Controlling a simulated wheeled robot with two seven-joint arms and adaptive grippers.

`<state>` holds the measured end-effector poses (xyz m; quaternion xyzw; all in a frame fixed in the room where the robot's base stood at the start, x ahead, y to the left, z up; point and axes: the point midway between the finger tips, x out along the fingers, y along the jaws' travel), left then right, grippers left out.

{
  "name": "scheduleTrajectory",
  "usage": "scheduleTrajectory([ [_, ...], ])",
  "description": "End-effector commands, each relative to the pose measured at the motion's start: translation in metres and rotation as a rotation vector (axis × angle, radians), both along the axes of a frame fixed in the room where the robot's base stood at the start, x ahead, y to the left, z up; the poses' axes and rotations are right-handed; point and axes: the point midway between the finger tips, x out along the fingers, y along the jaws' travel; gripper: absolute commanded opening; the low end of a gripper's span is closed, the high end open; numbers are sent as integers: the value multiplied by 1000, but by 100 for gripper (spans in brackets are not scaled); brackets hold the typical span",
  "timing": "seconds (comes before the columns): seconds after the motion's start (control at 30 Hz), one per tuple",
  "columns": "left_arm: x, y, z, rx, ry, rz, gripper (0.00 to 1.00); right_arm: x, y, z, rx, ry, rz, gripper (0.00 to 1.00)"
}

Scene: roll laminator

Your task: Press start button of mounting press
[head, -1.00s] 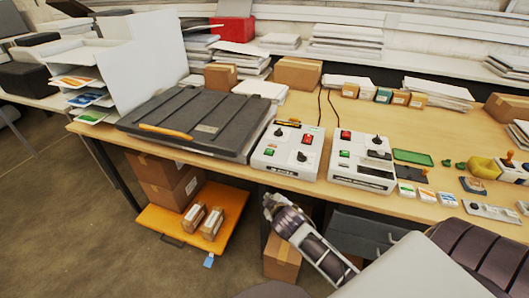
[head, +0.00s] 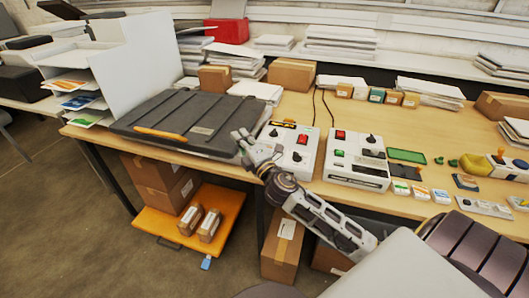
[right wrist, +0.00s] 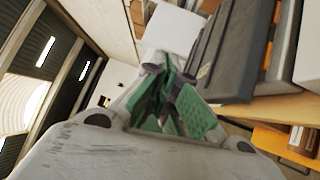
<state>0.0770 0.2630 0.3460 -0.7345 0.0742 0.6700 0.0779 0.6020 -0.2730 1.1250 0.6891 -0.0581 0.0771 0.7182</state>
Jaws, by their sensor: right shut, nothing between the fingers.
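The mounting press (head: 185,115) is a dark grey flat slab with an orange handle (head: 160,134), lying shut on the table. Beside its right edge stands a white control box (head: 283,165) with a red button (head: 303,138) and black knobs. My right gripper (head: 241,139) is shut and empty, at the gap between the press and this box, and covers the box's left part. No green button shows clearly there now. In the right wrist view my green-padded fingers (right wrist: 165,88) are together, with the press (right wrist: 232,50) behind them. My left gripper is not in view.
A second white control box (head: 355,170) with red and green buttons stands to the right. Black cables run behind the boxes. A paper rack (head: 135,55) stands left, cartons (head: 291,75) at the back. An orange cart (head: 205,225) with boxes sits below the table.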

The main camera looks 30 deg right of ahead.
Motion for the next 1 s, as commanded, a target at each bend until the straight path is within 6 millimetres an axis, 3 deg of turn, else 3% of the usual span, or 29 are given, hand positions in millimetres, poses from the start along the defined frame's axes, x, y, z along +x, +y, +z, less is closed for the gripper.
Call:
scheduleTrajectory([
  [0.2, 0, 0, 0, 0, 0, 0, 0, 9, 19, 27, -237, -110, 95, 0],
  [0.5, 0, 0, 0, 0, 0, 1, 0, 16, 46, 47, -575, -234, 220, 0],
  [1.0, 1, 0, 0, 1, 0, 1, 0, 25, 65, 37, -1161, -350, 416, 0],
])
